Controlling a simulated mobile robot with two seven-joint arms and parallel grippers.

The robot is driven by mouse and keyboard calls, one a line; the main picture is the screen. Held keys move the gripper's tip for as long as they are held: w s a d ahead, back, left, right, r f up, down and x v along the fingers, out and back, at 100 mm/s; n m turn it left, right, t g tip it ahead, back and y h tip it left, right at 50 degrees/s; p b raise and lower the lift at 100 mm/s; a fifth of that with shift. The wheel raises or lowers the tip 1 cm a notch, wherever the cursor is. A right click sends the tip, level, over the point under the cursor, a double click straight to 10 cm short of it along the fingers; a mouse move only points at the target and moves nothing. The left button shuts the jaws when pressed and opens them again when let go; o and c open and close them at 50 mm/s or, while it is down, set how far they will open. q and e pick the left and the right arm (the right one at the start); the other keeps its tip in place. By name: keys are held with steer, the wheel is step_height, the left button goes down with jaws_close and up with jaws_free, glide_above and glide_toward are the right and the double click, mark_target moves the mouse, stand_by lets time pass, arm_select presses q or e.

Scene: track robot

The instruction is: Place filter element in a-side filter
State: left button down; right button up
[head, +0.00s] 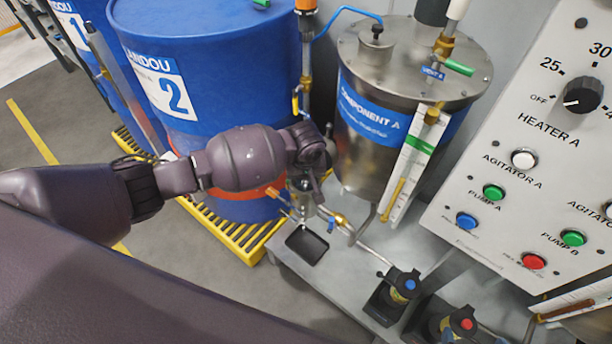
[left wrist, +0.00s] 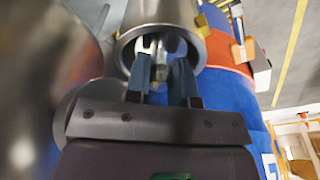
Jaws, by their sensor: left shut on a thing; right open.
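My left gripper (left wrist: 168,58) points into the open end of a metallic cylinder, which looks like the a-side filter housing (left wrist: 124,45). Its two blue-grey fingers are closed around a small pale metal piece (left wrist: 161,45), seemingly part of the filter element. The cylinder's rim surrounds the fingertips; how deep the piece sits is hidden. In the head view my left arm reaches from the left, its wrist above the small filter housing (head: 301,202) in front of the Component A tank. The fingers and held piece are mostly hidden there. My right gripper is not in view.
The steel Component A tank (head: 365,165) stands right behind the wrist, with a sight gauge (head: 410,165) on its front. A blue drum (head: 215,80) on a yellow grating is close on the left. Pipes, a black tray (head: 307,244) and a control panel (head: 520,180) are nearby.

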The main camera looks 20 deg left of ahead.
mark_target(306, 189)
arm_select(q)
steer(key=shift+f, duration=0.1)
arm_select(e)
steer(key=shift+w+a+r, duration=0.1)
steer(key=shift+w+r, duration=0.3)
steer(key=shift+w, duration=0.15)
arm_select(q)
steer(key=shift+f, duration=0.15)
steer(key=c, duration=1.3)
jaws_free()
steer(key=shift+o, duration=0.2)
arm_select(e)
steer(key=shift+s+f, duration=0.2)
steer(key=shift+s, duration=0.05)
steer(key=shift+s, duration=0.1)
arm_select(q)
steer(key=shift+r, duration=0.5)
step_height(306, 189, up, 11)
steer(key=s+p, duration=0.1)
steer(key=p, duration=0.2)
steer(key=shift+s+d+p, duration=0.35)
steer(key=shift+d+p, duration=0.05)
arm_select(e)
steer(key=shift+s+d+r, duration=0.1)
steer(key=shift+r, duration=0.55)
steer(key=shift+s+d+r, duration=0.1)
steer(key=shift+r, duration=0.5)
